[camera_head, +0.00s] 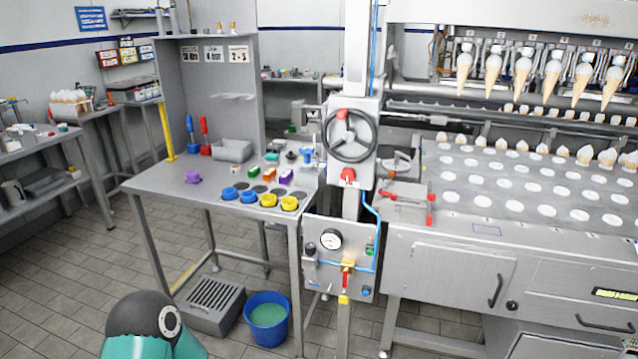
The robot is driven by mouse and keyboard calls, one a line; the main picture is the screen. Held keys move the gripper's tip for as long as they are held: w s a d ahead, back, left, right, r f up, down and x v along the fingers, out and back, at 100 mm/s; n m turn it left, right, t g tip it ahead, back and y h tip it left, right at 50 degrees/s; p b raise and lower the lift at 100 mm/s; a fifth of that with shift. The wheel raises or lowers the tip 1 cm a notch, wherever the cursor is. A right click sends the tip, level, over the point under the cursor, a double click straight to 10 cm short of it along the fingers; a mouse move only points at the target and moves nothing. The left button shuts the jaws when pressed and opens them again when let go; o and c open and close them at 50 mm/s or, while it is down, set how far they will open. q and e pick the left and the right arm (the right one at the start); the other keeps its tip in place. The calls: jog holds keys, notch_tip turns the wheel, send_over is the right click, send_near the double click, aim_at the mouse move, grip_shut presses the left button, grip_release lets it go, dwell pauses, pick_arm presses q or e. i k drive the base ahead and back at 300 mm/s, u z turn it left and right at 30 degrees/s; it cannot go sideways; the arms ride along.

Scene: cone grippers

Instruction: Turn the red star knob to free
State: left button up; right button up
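A small red knob (348,176) sits on the grey column housing just below the black handwheel (350,136). It looks like the star knob, but it is too small to make out its lobes or its setting. A second red part (341,114) shows at the top of the handwheel. Neither of my grippers is in view. Only a teal and dark grey link of my arm shows at the bottom left, far from the knob.
A steel table (152,184) with blue and yellow rings stands left of the column. A gauge panel (318,262) with a red-handled valve hangs below. A blue bucket (268,338) stands on the floor. The cone machine (450,262) fills the right.

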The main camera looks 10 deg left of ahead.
aim_at(348, 174)
jog(key=z, duration=0.15)
jog(key=i, duration=0.9)
jog(key=u, duration=0.05)
